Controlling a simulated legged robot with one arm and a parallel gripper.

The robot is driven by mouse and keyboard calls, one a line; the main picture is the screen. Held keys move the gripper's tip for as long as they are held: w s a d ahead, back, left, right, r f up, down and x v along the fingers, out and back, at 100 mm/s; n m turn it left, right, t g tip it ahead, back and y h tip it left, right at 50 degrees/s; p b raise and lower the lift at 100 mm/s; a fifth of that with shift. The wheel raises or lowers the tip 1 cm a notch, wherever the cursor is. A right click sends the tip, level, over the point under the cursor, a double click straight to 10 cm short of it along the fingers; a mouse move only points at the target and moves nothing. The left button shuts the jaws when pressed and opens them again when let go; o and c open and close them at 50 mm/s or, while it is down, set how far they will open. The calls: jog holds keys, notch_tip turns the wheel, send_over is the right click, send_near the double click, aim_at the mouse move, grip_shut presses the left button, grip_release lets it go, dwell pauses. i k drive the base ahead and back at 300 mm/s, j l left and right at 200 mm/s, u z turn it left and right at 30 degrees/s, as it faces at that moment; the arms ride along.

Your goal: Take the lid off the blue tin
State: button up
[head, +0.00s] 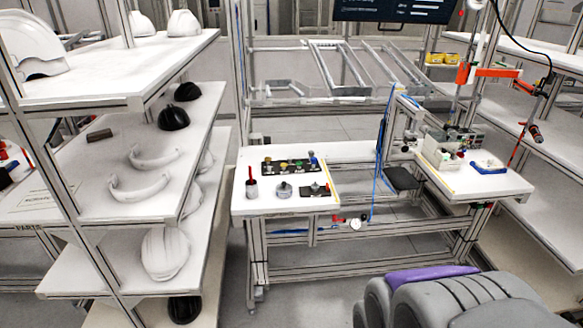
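I cannot make out a tin with a lid for certain. A small blue item (313,157) stands at the back right of the white workbench (262,210), by a dark tray of small parts; it is too small to tell whether it is a tin. A flat blue tray or holder (490,168) lies on the right-hand table. Grey parts of my own body, with a purple piece, fill the lower right corner. I cannot make out my gripper's fingers, and nothing of mine touches the workbench.
A dark tray (284,166) with coloured knobs, a grey round part (284,190) and a red-and-white bottle (251,188) are on the workbench. A shelf rack (110,75) with helmet shells stands left. A blue cable hangs beside the bench.

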aim_at(283, 187)
jog(key=i+j+z, duration=0.4)
jog(key=i+j, duration=0.15)
jog(key=i+j+z, duration=0.35)
jog(key=j, duration=0.4)
jog(key=i+j+z, duration=0.2)
jog(key=j, duration=0.25)
jog(key=i+j+z, duration=0.2)
jog(key=j, duration=0.25)
jog(key=i+l, duration=0.05)
jog(key=i, duration=0.05)
